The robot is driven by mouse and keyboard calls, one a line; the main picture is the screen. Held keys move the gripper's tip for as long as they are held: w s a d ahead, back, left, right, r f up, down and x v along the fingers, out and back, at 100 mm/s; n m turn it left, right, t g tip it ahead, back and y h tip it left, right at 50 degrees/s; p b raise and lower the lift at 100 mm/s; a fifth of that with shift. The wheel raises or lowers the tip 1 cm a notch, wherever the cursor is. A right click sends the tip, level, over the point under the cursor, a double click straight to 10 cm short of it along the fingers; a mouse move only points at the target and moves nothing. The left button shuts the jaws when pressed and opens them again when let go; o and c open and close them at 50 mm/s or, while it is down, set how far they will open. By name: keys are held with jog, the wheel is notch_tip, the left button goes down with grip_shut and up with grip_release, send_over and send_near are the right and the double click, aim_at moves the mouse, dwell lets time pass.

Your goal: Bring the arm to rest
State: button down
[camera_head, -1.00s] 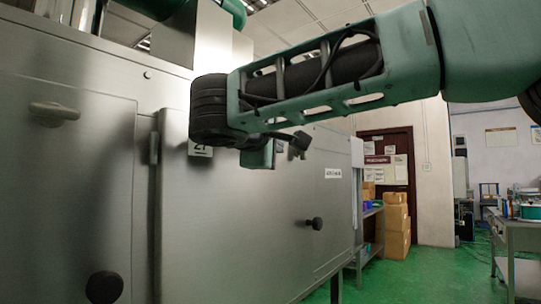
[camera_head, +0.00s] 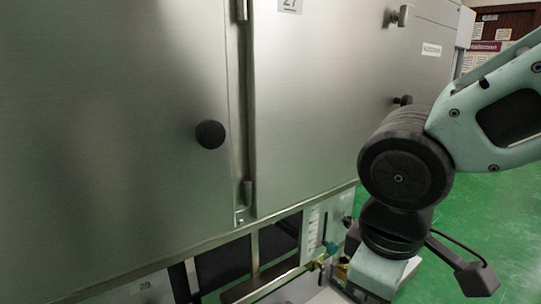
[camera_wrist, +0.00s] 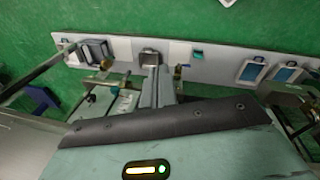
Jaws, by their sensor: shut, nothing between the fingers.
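My arm is bent at the right of the head view, with its dark elbow-like joint in front of the steel cabinet (camera_head: 320,110) and its pale green wrist part pointing down near the bottom edge. My gripper's fingers are not clear in the head view. In the wrist view my gripper (camera_wrist: 159,88) shows as two narrow grey fingers close together, shut and empty, pointing away from the pale green wrist body. Below the fingers, at some distance, lies a long pale panel (camera_wrist: 220,56) with several fittings. I see no contact between the fingers and the panel.
The cabinet has a black round knob (camera_head: 210,134) and a handle (camera_head: 400,17) at the upper right. Under its lower edge is an open frame with a small pale panel (camera_head: 322,228) and valves, close to my wrist. Green floor (camera_head: 500,225) lies open at the right.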

jog(key=s+f+m+g+y, duration=0.25)
jog(key=s+f, duration=0.25)
jog(key=s, duration=0.3)
notch_tip(320, 180, up, 18)
jog(key=p, duration=1.7)
jog(key=shift+w+d+h+p, duration=0.2)
jog(key=shift+w+h+p, duration=0.15)
jog(key=shift+h, duration=0.1)
jog(key=shift+f+t, duration=0.1)
jog(key=shift+t, duration=0.15)
